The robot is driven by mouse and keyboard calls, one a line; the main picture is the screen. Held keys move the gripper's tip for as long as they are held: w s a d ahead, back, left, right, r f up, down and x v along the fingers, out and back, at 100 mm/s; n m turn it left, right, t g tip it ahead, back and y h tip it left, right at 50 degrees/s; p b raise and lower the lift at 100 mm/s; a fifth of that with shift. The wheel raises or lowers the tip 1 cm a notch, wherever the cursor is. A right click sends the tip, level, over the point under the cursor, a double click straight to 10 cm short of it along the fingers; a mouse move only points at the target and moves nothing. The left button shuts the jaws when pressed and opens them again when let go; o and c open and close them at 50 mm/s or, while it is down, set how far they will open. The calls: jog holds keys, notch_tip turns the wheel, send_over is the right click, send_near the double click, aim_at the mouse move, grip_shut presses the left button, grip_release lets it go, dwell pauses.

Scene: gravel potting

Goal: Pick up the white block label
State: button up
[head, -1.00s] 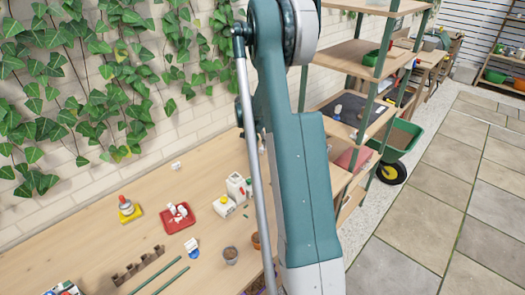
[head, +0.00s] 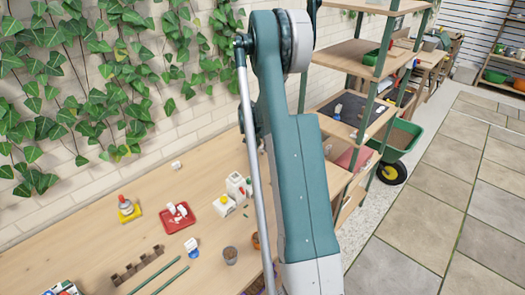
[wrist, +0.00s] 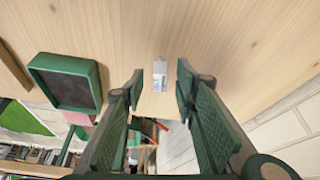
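A small white block label (wrist: 160,75) with bluish-grey print lies on a pale wooden surface in the wrist view, near the upper middle. My gripper (wrist: 160,81) is open, with one dark green finger to the left of the label and one to the right. In the picture the label sits between the fingertips, with space on both sides. Nothing is held. In the head view my arm hides the gripper, and I cannot tell where this label is there.
A dark green-rimmed square tray (wrist: 68,80) is left of the label in the wrist view. A pale brick wall (wrist: 290,125) is at the right. In the head view, a red tray (head: 176,218), a yellow item (head: 128,210) and a brown pot (head: 230,255) stand on the workbench (head: 100,240).

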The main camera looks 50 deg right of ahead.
jog(key=shift+d+f, duration=0.2)
jog(key=shift+f, duration=0.35)
jog(key=shift+c, duration=0.2)
jog(key=c, duration=0.8)
